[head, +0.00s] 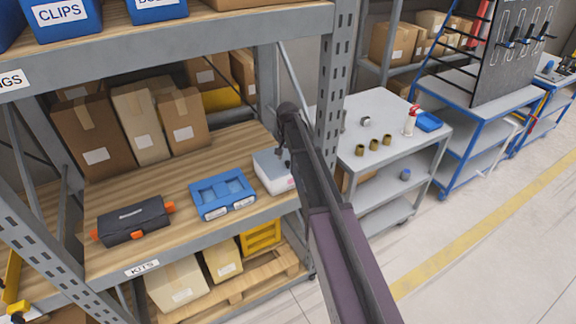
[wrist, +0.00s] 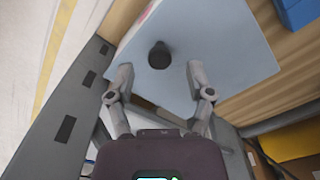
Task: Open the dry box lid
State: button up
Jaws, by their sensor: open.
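The dry box (head: 268,176) is a white box with a pale lid on the wooden shelf, partly hidden behind my arm in the head view. In the wrist view its pale lid (wrist: 215,38) fills the upper middle, with a round black knob (wrist: 159,55) on it. The lid looks closed. My gripper (wrist: 160,74) is open and empty over the lid, its two fingertips on either side of and slightly short of the knob. I cannot tell the height of the fingertips above the lid. In the head view the gripper is mostly hidden by my arm.
A blue case (head: 222,193) stands left of the box, and a dark tool roll (head: 133,220) lies farther left. Cardboard boxes (head: 140,120) stand behind. A grey shelf post (head: 334,90) rises close to my arm. A grey cart (head: 385,115) stands to the right.

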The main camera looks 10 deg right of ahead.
jog(key=shift+f+b, duration=0.7)
jog(key=shift+f, duration=0.25)
grip_shut()
